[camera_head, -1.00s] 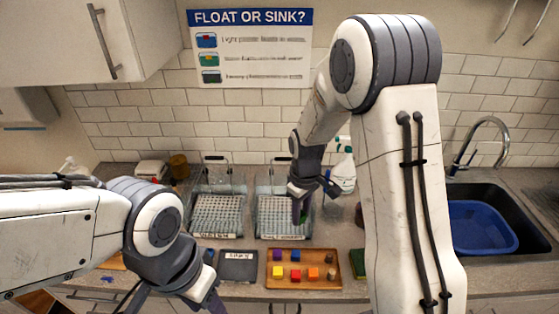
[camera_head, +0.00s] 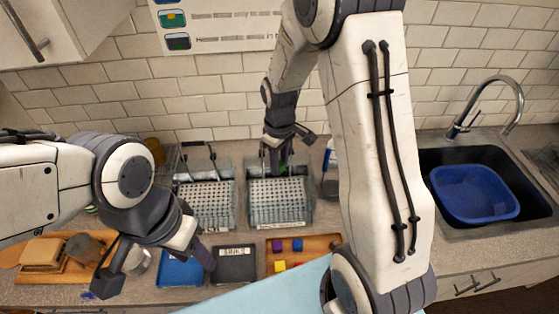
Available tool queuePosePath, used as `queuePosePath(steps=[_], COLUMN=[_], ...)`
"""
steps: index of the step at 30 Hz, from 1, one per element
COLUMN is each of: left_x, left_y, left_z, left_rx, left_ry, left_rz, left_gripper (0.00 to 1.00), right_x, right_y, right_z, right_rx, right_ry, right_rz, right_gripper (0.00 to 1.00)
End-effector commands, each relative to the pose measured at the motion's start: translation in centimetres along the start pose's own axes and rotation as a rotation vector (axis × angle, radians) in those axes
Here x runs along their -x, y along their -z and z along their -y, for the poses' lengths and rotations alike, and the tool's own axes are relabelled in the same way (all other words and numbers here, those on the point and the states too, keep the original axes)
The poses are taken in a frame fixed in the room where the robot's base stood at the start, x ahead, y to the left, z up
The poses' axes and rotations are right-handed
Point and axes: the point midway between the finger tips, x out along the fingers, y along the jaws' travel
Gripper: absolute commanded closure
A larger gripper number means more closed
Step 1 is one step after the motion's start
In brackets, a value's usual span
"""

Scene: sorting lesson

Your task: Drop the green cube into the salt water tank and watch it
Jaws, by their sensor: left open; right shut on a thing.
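Two clear tanks with perforated light baskets inside stand side by side against the tiled wall, the left tank (camera_head: 207,228) and the right tank (camera_head: 280,222). Their front labels are too small to read, so I cannot tell which holds salt water. My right gripper (camera_head: 276,165) is shut over the back part of the right tank, pointing down. A bit of green (camera_head: 284,167) shows at its fingers, the green cube, mostly hidden by them. My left gripper (camera_head: 158,272) is open and empty, low at the front left, near the blue tray.
A sink with a blue basin (camera_head: 473,195) is at right. A spray bottle (camera_head: 330,178) stands behind my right arm.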

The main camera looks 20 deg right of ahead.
Motion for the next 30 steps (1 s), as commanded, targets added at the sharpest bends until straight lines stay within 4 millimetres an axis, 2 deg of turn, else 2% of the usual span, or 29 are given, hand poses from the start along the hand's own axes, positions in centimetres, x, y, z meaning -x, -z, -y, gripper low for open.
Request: queuePosePath(steps=[1, 15, 20, 29, 30], left_x=[-0.8, -4.7, -5.3, -5.2, -5.2], left_y=[-0.1, -0.2, -0.3, -0.3, -0.3], left_z=[0.1, 0.3, 0.4, 0.4, 0.4], left_rx=[-0.001, 0.005, 0.006, 0.007, 0.007], left_ry=[0.000, 0.000, 0.000, 0.000, 0.000], left_rz=[0.000, 0.000, 0.000, 0.000, 0.000], left_gripper=[0.50, 0.50, 0.50, 0.50, 0.50], right_x=[-0.9, -5.5, -6.2, -6.2, -6.2], right_y=[0.0, -0.1, -0.1, -0.1, -0.1], right_z=[0.0, 0.0, -0.1, -0.1, -0.1], right_rx=[0.000, -0.001, -0.001, -0.001, -0.001], right_ry=[0.000, 0.000, 0.000, 0.000, 0.000], right_rz=[0.001, 0.001, 0.000, 0.000, 0.000], right_gripper=[1.00, 1.00, 1.00, 1.00, 0.52])
